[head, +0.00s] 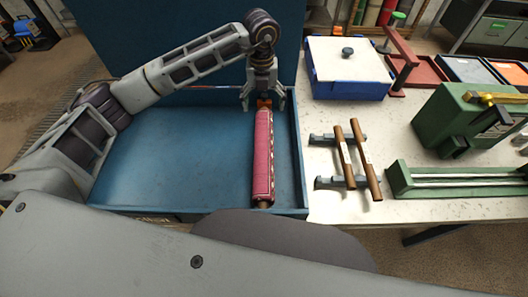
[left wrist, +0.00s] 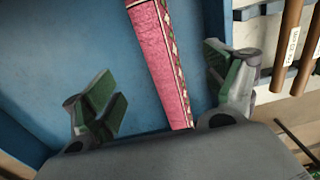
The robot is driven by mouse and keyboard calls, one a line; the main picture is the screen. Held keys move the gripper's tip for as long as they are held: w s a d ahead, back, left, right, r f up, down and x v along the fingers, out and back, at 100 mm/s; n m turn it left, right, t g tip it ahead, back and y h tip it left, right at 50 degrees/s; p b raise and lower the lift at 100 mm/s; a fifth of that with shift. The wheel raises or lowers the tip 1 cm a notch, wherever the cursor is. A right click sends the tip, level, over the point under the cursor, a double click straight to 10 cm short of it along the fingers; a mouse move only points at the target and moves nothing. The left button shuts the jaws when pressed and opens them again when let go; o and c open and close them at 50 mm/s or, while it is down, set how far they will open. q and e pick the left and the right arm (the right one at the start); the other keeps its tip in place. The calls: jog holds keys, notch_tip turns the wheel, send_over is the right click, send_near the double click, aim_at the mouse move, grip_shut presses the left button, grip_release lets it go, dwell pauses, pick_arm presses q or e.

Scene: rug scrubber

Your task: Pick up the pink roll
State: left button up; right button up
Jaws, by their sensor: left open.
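The pink roll (head: 263,155), with a patterned border along its right side, lies lengthwise on the floor of a blue open box (head: 160,150), near the box's right wall. My left gripper (head: 263,100) points down at the far end of the roll. Its fingers are open, one on each side of the roll. In the left wrist view the roll (left wrist: 163,55) runs between the spread fingers of the gripper (left wrist: 168,92), with a gap on both sides. The near end of the roll shows a brown core. My right gripper is out of view.
Right of the box, a white table (head: 330,205) holds two wooden-handled bars (head: 356,160), a blue tub with a white lid (head: 345,60) and a green machine (head: 470,120). The blue box's left part is bare, crossed by my left arm.

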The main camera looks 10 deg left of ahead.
aim_at(264, 127)
pick_arm(q)
jog(key=shift+d+f+p, duration=0.1)
jog(key=shift+f+p, duration=0.5)
jog(key=shift+f, duration=3.65)
jog(key=shift+f, duration=0.1)
jog(key=shift+s+f+p, duration=0.1)
jog(key=shift+f+p, duration=0.6)
jog(key=shift+f, duration=1.8)
jog(key=shift+c, duration=0.2)
jog(key=c, duration=1.6)
jog(key=shift+r, duration=0.2)
jog(key=shift+r+b, duration=0.85)
jog(key=shift+r, duration=4)
